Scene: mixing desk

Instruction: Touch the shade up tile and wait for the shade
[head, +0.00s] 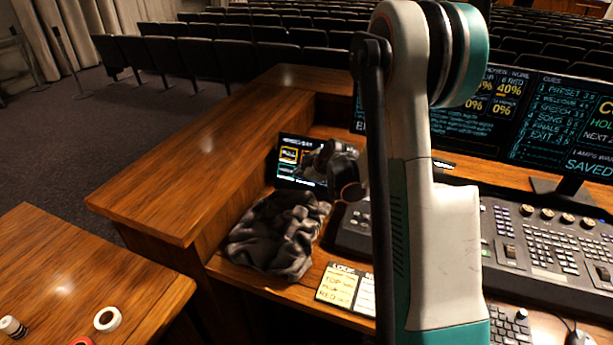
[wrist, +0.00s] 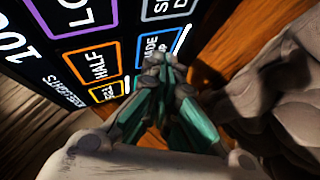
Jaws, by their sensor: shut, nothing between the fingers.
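The touch panel (head: 287,172) is a small dark screen with outlined tiles, leaning at the left end of the desk. In the wrist view, the shade up tile (wrist: 149,45) has a blue outline, and its lettering is partly hidden by my fingers. My gripper also shows in front of the panel in the head view (head: 340,168).
A crumpled dark cloth (head: 278,236) lies just in front of the panel. Paper notes (head: 341,285) and the mixing console (head: 545,250) are to the right, with monitors (head: 555,120) behind. A wooden side table (head: 75,265) with a white tape roll (head: 107,312) stands at the lower left.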

